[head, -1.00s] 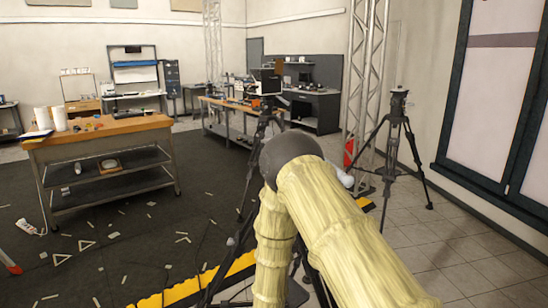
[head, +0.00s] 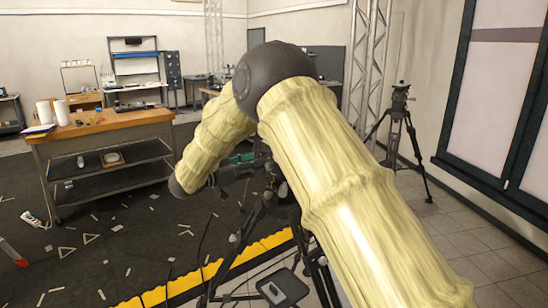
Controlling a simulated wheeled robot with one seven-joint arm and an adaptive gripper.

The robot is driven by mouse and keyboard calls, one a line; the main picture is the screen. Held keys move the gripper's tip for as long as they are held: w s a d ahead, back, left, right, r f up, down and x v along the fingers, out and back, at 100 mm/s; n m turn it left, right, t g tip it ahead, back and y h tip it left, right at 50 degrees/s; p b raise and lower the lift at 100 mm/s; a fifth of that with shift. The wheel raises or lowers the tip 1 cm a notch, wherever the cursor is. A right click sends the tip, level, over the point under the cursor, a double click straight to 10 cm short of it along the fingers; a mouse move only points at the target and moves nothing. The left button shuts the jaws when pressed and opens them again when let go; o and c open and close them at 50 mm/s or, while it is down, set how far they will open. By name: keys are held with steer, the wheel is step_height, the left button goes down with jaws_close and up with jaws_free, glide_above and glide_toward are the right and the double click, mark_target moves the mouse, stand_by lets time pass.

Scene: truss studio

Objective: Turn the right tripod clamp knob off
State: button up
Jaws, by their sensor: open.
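The near black tripod (head: 256,222) stands in the middle, its upper part largely hidden by my arm. My gripper (head: 248,164) shows as small dark parts with a teal patch, beside the tripod's top. It appears open; its fingertips are hard to make out, and I cannot tell whether it touches the tripod. Another black tripod (head: 400,118) stands upright at the right by the wall, apart from my gripper. No clamp knob can be clearly picked out on either tripod.
A wooden-topped workbench (head: 105,130) with shelves stands at the left. A metal truss (head: 367,60) rises behind my arm. A yellow edge strip (head: 215,270) borders the dark mat, which has scattered small pieces. A dark plate (head: 282,288) is low in front.

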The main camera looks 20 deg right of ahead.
steer(key=p+x, duration=0.2)
steer(key=x, duration=0.6)
steer(key=shift+d, duration=0.4)
steer(key=shift+w+f, duration=0.1)
steer(key=shift+w, duration=0.05)
steer(key=shift+c, duration=0.2)
steer(key=shift+p, duration=0.3)
jaws_close()
